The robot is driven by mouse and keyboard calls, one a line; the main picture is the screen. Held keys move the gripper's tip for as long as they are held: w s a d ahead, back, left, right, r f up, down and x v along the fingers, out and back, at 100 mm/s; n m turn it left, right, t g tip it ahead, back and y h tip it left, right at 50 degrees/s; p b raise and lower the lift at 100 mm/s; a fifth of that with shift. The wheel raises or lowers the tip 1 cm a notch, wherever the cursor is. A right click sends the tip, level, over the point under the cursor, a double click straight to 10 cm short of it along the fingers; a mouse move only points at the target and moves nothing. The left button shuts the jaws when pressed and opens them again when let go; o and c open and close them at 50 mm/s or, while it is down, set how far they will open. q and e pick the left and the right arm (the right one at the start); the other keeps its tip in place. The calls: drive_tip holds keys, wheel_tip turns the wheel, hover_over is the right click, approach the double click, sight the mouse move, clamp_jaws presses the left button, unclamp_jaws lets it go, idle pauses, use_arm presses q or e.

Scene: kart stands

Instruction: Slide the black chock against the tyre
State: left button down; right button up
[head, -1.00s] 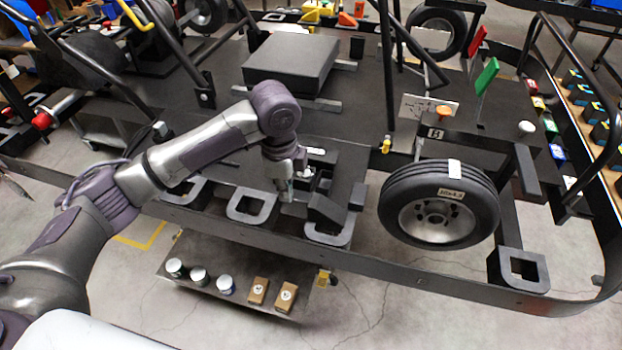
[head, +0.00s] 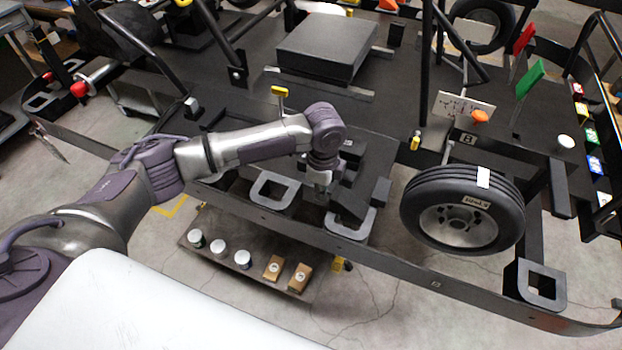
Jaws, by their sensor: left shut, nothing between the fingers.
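The black chock (head: 350,205) looks like a dark wedge on the black deck, just left of the tyre. Black parts around it make its outline hard to tell. The tyre (head: 412,205) is upright on a grey rim, with a white mark on top and a label on its side. A gap shows between chock and tyre. My left gripper (head: 322,194) is shut and empty, pointing down just left of the chock. Whether it touches the chock I cannot tell. My right gripper is out of view.
A black box (head: 326,48) sits on the deck behind my left arm. A black rail (head: 400,268) runs along the front. Below is a low shelf (head: 222,272) with several cans and two brown boxes. Green (head: 530,78) and red flags stand behind the tyre.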

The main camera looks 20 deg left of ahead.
sight(357, 205)
use_arm(q)
drive_tip(key=d+p, duration=0.1)
drive_tip(key=d, duration=0.8)
drive_tip(key=shift+w+p, duration=0.15)
drive_tip(key=shift+p, duration=0.25)
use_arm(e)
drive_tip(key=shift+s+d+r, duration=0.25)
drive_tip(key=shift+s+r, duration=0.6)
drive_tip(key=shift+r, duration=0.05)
use_arm(q)
drive_tip(key=shift+a, duration=0.1)
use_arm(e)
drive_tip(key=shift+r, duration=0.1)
